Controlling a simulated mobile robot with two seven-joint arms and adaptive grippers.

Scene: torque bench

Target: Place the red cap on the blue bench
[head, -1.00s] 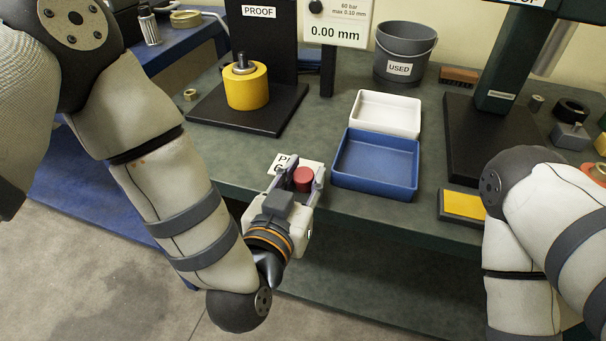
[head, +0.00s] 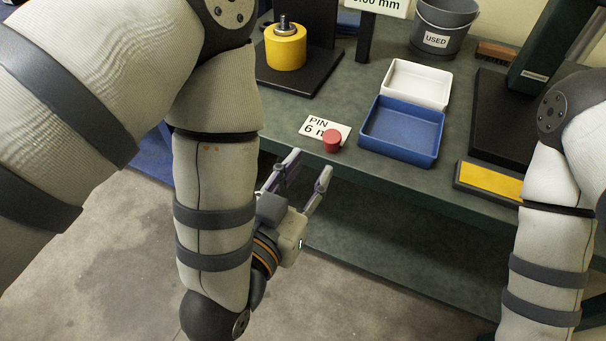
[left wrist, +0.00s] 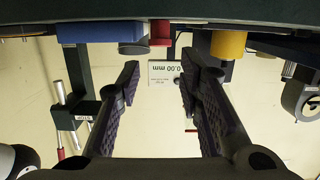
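The red cap (head: 332,140) stands on the green workbench (head: 290,180) near its front edge, at the corner of the "PIN 6 mm" card. It also shows in the left wrist view (left wrist: 160,32), which is upside down. My left gripper (head: 309,167) is open and empty, its fingers apart just in front of the bench edge and short of the cap. The blue bench (head: 152,162) is at the left, mostly hidden behind my left arm. My right arm shows at the right, but its gripper is out of view.
A blue tray (head: 402,130) and a white tray (head: 418,84) sit right of the cap. A yellow cylinder (head: 286,48) stands on a black base behind. A yellow-topped pad (head: 490,181) and the grey "USED" bucket (head: 440,28) are further right.

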